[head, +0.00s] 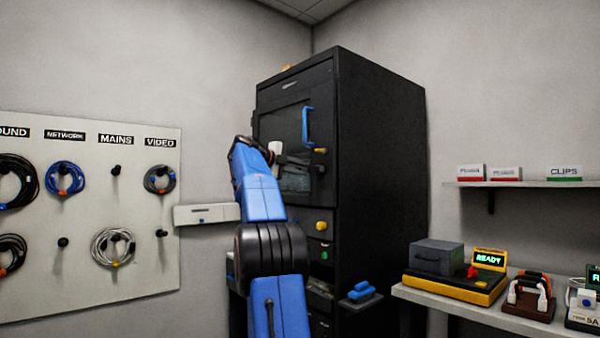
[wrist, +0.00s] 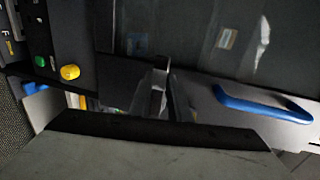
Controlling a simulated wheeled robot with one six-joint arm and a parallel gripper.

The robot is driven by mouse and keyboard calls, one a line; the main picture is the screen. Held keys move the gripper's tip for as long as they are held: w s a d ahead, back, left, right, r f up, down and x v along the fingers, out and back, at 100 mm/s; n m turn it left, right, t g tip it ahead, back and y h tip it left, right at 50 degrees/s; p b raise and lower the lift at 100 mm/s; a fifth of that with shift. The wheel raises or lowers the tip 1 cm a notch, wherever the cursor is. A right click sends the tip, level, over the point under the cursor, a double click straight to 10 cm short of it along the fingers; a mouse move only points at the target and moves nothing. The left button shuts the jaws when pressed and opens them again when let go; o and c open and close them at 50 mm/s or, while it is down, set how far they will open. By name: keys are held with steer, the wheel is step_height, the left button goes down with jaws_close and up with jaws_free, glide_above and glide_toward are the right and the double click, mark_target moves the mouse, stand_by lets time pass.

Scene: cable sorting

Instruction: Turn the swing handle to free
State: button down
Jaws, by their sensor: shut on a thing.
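The black cabinet (head: 385,170) stands in the middle of the head view with its glazed door facing me. My gripper (head: 308,162) is at the door's right edge, below the blue door pull (head: 308,127). The swing handle is mostly hidden by my gripper; an orange-yellow knob (head: 320,150) shows just above the fingers. In the wrist view my gripper's fingers (wrist: 160,92) are close together against the door, shut on a dark part that I take for the swing handle. The blue pull also shows right of them (wrist: 262,106). The handle's angle cannot be made out.
A yellow knob (head: 321,225) and a green button (head: 324,254) sit lower on the cabinet front. A blue item on a small ledge (head: 360,300) sticks out below. A cable board (head: 90,215) hangs left; a bench with devices (head: 455,300) stands right.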

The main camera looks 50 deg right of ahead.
steer(key=shift+r, duration=0.1)
stand_by(0.4)
steer(key=c, duration=1.6)
jaws_free()
steer(key=shift+s, duration=0.1)
steer(key=shift+c, duration=0.2)
steer(key=v, duration=1.7)
steer(key=shift+a, duration=0.2)
steer(key=shift+r, duration=0.1)
